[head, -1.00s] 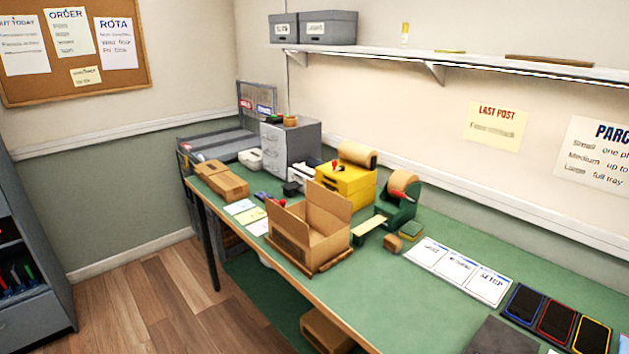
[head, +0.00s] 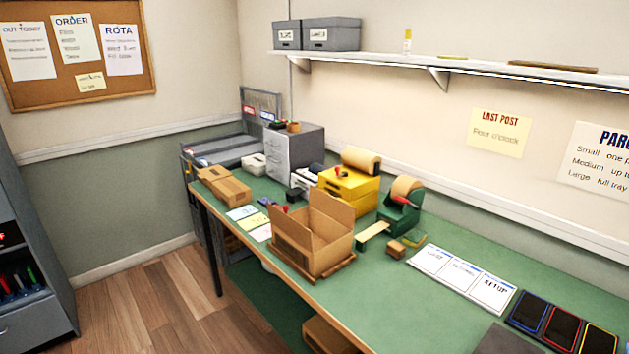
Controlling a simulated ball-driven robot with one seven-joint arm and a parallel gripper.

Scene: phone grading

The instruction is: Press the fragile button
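I cannot make out any button marked fragile; no such word is legible in the head view. A yellow box unit (head: 347,188) with a small red knob (head: 338,171) stands on the green bench near the wall. A small white machine (head: 303,179) with dark parts stands just left of it. An open cardboard box (head: 313,238) stands in front of both and partly hides the bench behind it. My gripper is not in view.
The green bench (head: 450,225) runs along the wall. A shelf (head: 440,68) hangs above. Wooden floor (head: 150,310) is clear at left.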

